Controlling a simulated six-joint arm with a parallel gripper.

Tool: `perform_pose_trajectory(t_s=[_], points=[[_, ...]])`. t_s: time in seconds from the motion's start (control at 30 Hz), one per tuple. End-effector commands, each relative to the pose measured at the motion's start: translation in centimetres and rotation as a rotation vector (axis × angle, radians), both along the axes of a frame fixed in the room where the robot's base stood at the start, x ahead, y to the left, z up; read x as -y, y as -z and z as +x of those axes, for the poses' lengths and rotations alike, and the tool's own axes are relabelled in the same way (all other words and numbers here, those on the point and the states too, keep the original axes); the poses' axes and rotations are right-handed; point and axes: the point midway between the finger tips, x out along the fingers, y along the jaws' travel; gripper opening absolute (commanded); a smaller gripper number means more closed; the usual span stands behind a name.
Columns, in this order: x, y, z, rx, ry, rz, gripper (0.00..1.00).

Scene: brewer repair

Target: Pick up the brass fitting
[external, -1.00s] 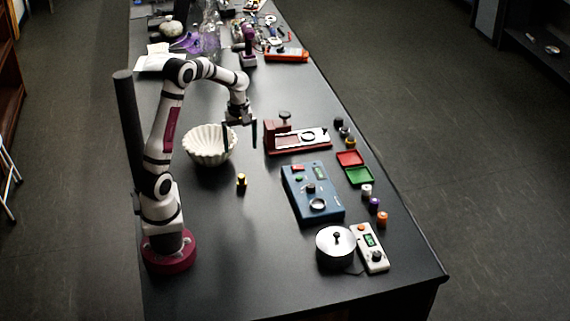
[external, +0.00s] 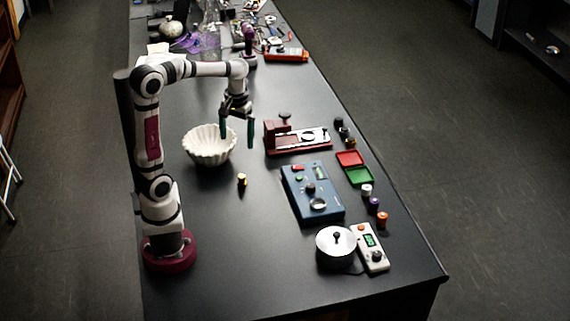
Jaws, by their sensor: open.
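A small upright piece with a yellow or brass-coloured part and a dark part (external: 242,181) stands on the black table in front of the white fluted bowl. It looks like the brass fitting, but it is too small to be sure. My gripper (external: 237,140) points down with its two fingers spread and nothing between them. It hangs beside the bowl's right rim, above and behind the small piece, apart from it.
The fluted bowl (external: 210,148) is left of my gripper. A dark red press-like fixture (external: 295,138), a blue control box (external: 313,192), red and green trays (external: 350,158), a round metal pan (external: 335,246) and a white meter (external: 370,248) stand right.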

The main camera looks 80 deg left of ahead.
Motion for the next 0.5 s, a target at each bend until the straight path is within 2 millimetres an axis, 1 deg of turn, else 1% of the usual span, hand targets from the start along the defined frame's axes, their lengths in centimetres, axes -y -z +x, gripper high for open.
perform_pose_trajectory(t_s=[0.03,0.07,0.1,0.13,0.2,0.3,0.37,0.43,0.5], points=[[3.9,0.1,-2.2,-0.016,0.271,0.014,1.0],[5.7,0.4,-3.7,-0.031,0.443,0.022,1.0],[7.8,1.1,-5.9,-0.051,0.664,0.032,1.0],[8.9,1.7,-7.4,-0.065,0.815,0.038,1.0],[10.5,3.1,-10.3,-0.095,1.097,0.051,1.0],[11.3,4.3,-12.4,-0.121,1.31,0.059,1.0],[11.4,4.6,-12.8,-0.127,1.348,0.06,1.0],[11.3,4.6,-12.8,-0.128,1.349,0.06,0.91],[11.3,4.6,-12.8,-0.127,1.347,0.06,0.78]])
